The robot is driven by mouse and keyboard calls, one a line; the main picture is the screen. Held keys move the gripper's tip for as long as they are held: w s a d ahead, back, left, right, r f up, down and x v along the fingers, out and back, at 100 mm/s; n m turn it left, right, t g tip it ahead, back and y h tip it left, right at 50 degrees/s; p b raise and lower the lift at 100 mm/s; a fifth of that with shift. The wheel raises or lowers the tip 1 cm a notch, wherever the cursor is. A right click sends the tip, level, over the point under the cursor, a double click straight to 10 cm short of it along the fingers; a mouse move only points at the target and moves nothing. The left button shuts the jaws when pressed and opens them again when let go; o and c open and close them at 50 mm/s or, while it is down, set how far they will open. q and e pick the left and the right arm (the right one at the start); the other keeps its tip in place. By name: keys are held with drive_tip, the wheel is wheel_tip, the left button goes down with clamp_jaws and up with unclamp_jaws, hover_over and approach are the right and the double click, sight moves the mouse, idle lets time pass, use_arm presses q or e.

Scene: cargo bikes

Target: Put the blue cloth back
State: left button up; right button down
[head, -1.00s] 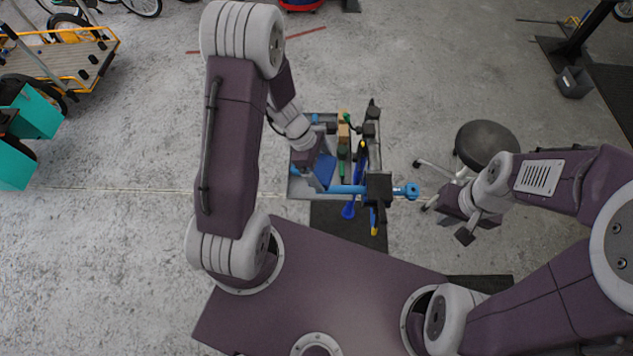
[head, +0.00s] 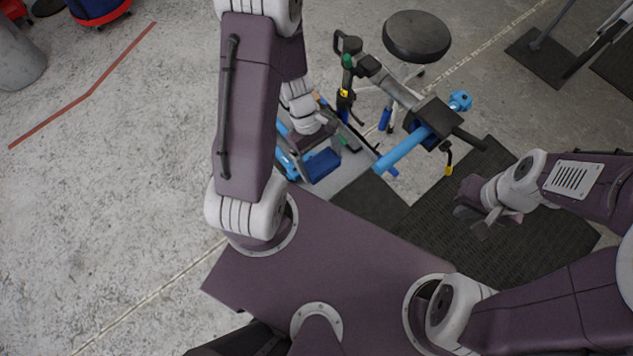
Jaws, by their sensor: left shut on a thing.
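The blue cloth (head: 323,165) is a small dark blue patch just below my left gripper (head: 318,148), over the near end of a grey tool tray. My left gripper is shut on it. The fingertips are mostly hidden by the wrist, and I cannot tell whether the cloth touches the tray. My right gripper (head: 473,217) is apart from the tray, over the dark mat at the right, with its fingers apart and nothing seen between them.
A repair stand with a light blue tube (head: 403,149) and black clamp rises beside the tray (head: 350,181). A black round stool (head: 416,36) stands behind it. A black ribbed mat (head: 540,222) lies at the right.

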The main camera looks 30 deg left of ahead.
use_arm(q)
drive_tip(key=f, duration=0.1)
drive_tip(key=b, duration=0.1)
drive_tip(key=f, duration=0.1)
drive_tip(key=shift+w+f, duration=0.25)
drive_tip(key=shift+f, duration=0.1)
use_arm(e)
drive_tip(key=f, duration=0.3)
drive_tip(key=shift+w+d, duration=0.2)
use_arm(q)
drive_tip(key=b, duration=0.2)
hover_over(323, 187)
drive_tip(key=a, duration=0.1)
wheel_tip(323, 187, down, 5)
drive_tip(key=shift+w+a+f, duration=0.1)
drive_tip(key=shift+w+f, duration=0.2)
drive_tip(key=shift+f, duration=0.35)
wheel_tip(323, 187, down, 4)
drive_tip(key=shift+r+b, duration=0.25)
drive_tip(key=shift+b, duration=0.75)
use_arm(e)
wheel_tip(323, 187, down, 3)
drive_tip(key=shift+f, duration=0.2)
use_arm(q)
drive_tip(key=shift+f, duration=0.15)
use_arm(e)
drive_tip(key=shift+f, duration=0.1)
